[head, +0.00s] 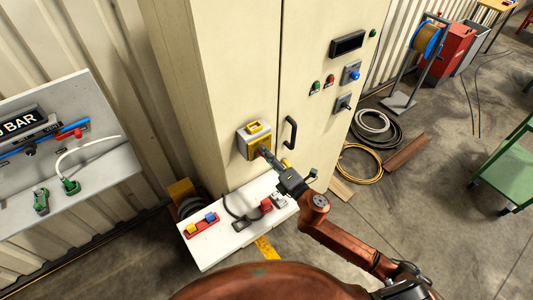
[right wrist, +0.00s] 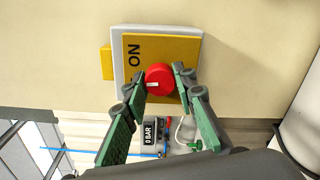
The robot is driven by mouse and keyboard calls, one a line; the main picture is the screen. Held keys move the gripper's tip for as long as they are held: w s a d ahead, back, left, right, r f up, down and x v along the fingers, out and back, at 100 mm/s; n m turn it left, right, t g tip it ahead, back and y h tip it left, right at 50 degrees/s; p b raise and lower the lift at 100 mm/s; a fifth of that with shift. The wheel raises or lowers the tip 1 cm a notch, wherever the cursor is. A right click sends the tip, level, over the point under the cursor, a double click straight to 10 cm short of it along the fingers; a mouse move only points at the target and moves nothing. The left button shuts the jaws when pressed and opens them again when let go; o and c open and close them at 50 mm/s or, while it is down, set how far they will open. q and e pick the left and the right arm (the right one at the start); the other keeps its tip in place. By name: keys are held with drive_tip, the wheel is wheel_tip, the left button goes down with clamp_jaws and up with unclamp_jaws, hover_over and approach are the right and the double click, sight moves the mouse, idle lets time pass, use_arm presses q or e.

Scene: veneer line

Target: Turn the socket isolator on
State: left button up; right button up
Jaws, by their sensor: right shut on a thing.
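The socket isolator (head: 253,130) is a yellow and grey box on the front of the cream cabinet. In the right wrist view its yellow plate (right wrist: 178,50) reads ON, and a red round knob (right wrist: 158,78) sits at the plate's lower part. A pale mark shows on the left side of the knob's face. My right gripper (head: 265,153) reaches the isolator from the lower right. Its green fingers (right wrist: 160,85) are shut on the red knob, one on each side. The fingers hide much of the knob in the head view. My left gripper is not in view.
A cabinet door handle (head: 290,132) is just right of the isolator. A white shelf (head: 215,246) with small red, blue and yellow parts is below. A grey panel (head: 105,170) with hoses stands left. Coiled cables (head: 376,128) lie on the floor at right.

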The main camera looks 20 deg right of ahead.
drive_tip(key=shift+m+p, duration=2)
drive_tip(key=shift+m, duration=3.1)
drive_tip(key=o, duration=1.2)
drive_tip(key=shift+c, duration=0.2)
drive_tip(key=shift+s, duration=0.1)
drive_tip(key=v, duration=1.1)
drive_tip(key=shift+s+d, duration=0.15)
drive_tip(key=shift+s, duration=0.25)
